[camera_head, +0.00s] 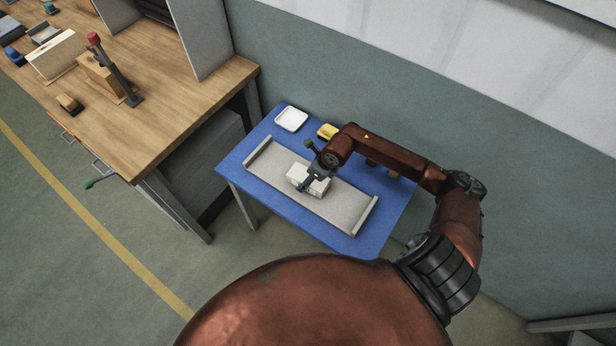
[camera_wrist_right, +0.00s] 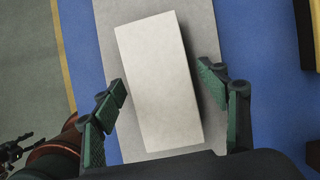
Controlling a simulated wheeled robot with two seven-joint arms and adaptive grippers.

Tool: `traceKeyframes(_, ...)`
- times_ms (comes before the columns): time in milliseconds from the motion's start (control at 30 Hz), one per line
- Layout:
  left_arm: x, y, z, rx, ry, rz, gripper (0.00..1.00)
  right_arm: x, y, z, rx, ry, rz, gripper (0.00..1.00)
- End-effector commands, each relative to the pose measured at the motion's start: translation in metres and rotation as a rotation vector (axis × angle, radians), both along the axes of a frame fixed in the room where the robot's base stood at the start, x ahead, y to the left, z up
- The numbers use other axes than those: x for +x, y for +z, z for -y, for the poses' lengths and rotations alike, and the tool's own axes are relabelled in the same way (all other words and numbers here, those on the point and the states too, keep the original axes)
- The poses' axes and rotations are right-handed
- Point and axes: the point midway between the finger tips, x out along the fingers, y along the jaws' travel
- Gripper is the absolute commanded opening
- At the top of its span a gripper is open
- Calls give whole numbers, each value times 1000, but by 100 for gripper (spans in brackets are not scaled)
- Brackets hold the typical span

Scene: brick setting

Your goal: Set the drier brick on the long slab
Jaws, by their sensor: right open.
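A pale, off-white brick (camera_head: 296,174) lies on the long grey slab (camera_head: 342,205), near its middle. In the right wrist view the brick (camera_wrist_right: 158,85) sits slightly askew to the slab (camera_wrist_right: 203,40). My right gripper (camera_head: 309,182) is over the brick. In the right wrist view my right gripper (camera_wrist_right: 163,78) is open, one finger on each side of the brick, with gaps showing. Two brown blocks (camera_head: 393,174) are partly hidden behind my right arm. A dark gripper-like part of mine (camera_wrist_right: 12,150) shows at the wrist view's lower left edge, its jaws unclear.
The slab lies on a blue table (camera_head: 238,166) and has a raised bar at each end. A white dish (camera_head: 291,119) and a yellow object (camera_head: 327,131) stand behind it. A wooden workbench (camera_head: 175,110) with tools is at the left. A wall is behind.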

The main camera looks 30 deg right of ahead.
Motion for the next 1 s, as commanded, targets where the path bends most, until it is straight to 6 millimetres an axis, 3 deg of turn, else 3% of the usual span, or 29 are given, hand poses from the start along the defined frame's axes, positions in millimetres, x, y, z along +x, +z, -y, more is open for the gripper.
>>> traceKeyframes(600,3,11,0,0,0,5,53,-36,98,19,-2,0,0,68)
traceKeyframes(1000,3,12,0,0,0,5,53,-41,111,21,1,0,0,68)
